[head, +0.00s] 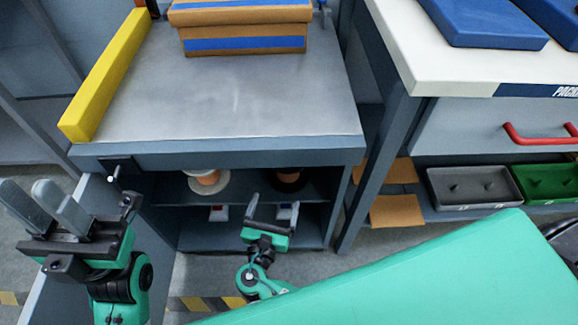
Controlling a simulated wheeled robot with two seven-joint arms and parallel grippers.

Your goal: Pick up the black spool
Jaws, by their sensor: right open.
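The black spool (289,183) stands on the upper shelf inside the grey cabinet in the head view, with a copper-coloured winding above its dark lower flange. The tabletop's front edge hides its top. My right gripper (274,207) is open and empty in front of the cabinet opening, just below the black spool in the picture and apart from it. My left gripper (37,198) is at the far left, its two grey fingers apart and empty, well away from the spool.
A white spool (208,184) with copper-coloured winding stands left on the same shelf. Small boxes (218,213) lie on the shelf below. The cabinet's tabletop (225,100) overhangs the shelves. A packing table (430,60) with trays (474,187) underneath stands to the right.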

